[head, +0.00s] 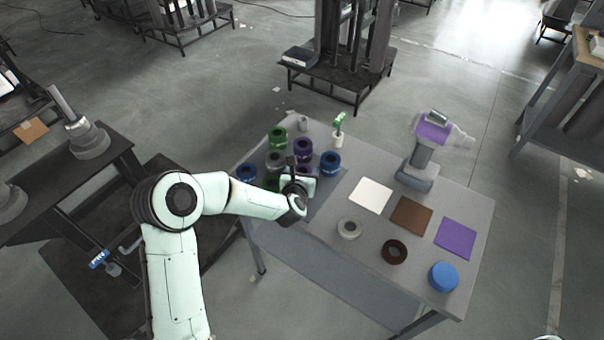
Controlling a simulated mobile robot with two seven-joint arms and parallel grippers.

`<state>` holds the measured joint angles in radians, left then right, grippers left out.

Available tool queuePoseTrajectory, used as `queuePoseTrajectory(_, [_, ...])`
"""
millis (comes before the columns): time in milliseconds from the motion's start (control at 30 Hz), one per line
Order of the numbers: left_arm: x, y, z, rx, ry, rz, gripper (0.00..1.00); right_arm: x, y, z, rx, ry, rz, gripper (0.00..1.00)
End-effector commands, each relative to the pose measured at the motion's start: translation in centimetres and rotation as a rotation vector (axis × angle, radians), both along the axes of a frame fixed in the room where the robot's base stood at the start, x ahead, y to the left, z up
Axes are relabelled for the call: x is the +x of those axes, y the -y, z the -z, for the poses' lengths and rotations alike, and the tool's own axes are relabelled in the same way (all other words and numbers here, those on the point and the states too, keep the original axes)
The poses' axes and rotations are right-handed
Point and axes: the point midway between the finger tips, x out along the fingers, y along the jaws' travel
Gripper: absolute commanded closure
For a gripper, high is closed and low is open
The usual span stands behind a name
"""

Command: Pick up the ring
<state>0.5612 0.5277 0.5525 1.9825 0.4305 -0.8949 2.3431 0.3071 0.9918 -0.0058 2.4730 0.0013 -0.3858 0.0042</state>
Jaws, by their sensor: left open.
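Several thick rings stand on the grey table in the head view. A group at the table's left end includes a green ring (277,138), a purple ring (302,149), a dark blue ring (330,164), a grey ring (275,160) and another blue ring (246,173). A light grey ring (349,229) and a dark brown ring (395,252) lie apart at the front. My left gripper (291,166) is open over the group, beside the purple and dark blue rings. It partly hides rings under it, and contact cannot be told.
The table (465,197) also holds white (370,195), brown (411,215) and purple (456,238) squares, a blue round piece (443,276), a purple-and-grey drill (430,145) and a small green item (339,123). A dark bench (75,190) stands at left.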

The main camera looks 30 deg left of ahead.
Motion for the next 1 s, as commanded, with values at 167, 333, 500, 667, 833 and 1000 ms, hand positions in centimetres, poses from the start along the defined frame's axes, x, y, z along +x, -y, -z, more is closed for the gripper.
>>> queuePoseTrajectory(167, [0.0,0.0,0.0,0.0,0.0,0.0,0.33,0.0,0.0,0.0,0.0,0.0,0.0,0.1])
queuePoseTrajectory(333, [0.0,0.0,-0.1,0.001,0.002,0.0,0.74,0.0,0.0,0.0,0.0,0.0,0.0,0.1])
queuePoseTrajectory(500, [0.0,0.0,-0.1,0.001,0.002,0.0,0.74,0.0,0.0,0.0,0.0,0.0,0.0,0.1])
queuePoseTrajectory(667, [0.0,0.0,-0.6,0.002,0.003,0.0,0.74,0.0,0.0,0.0,0.0,0.0,0.0,0.1])
queuePoseTrajectory(833, [0.0,0.0,-2.5,0.003,0.006,0.001,0.74,0.0,0.0,-0.1,0.0,0.0,0.0,0.1])
queuePoseTrajectory(1000, [0.0,0.0,-6.4,0.003,0.009,0.0,0.74,0.1,0.0,-0.3,0.0,0.001,0.0,0.1])
